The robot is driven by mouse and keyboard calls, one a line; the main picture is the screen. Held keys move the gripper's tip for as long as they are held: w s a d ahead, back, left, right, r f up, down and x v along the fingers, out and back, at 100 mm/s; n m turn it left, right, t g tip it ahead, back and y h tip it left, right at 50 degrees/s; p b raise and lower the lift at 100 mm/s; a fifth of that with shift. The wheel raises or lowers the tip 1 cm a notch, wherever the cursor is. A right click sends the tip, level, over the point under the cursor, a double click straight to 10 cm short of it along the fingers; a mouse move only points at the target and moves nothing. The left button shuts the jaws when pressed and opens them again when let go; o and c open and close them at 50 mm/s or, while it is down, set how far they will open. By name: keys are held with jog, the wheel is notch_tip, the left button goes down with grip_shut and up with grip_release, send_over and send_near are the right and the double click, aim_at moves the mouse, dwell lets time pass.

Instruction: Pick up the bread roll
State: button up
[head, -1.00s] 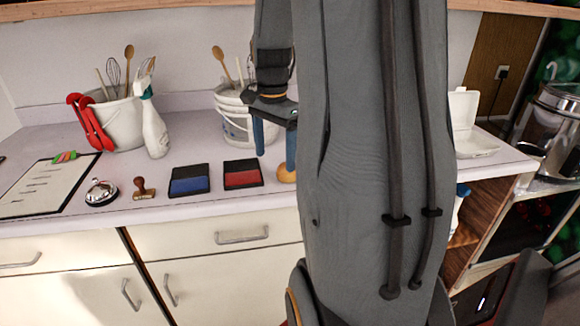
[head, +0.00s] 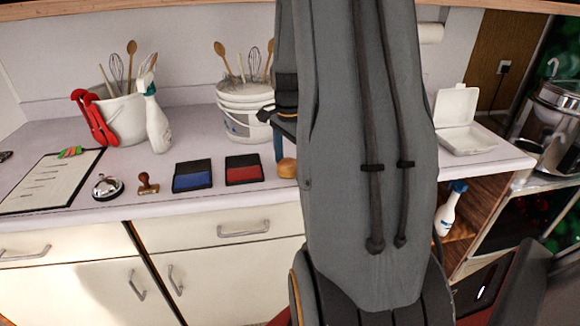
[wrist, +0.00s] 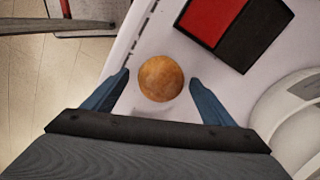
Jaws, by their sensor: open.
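The bread roll (wrist: 161,78) is round and golden brown. In the wrist view it lies on the white counter, between and slightly beyond the tips of my gripper (wrist: 160,82). The blue fingers are spread apart, one on each side, with gaps to the roll. In the head view the roll (head: 287,168) shows at the left edge of my arm, partly hidden by it. One blue finger of my gripper (head: 279,142) shows just above and behind the roll; the rest is hidden behind my arm.
A red and black ink pad (head: 243,169) lies left of the roll, with a blue one (head: 192,176) beyond it. A white bucket of utensils (head: 243,112) stands behind. An open white box (head: 461,124) stands at the right. The counter's front edge (head: 220,211) is close.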

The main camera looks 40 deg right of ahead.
jog(key=shift+c, duration=0.4)
jog(key=c, duration=1)
jog(key=shift+r, duration=0.1)
jog(key=shift+c, duration=0.2)
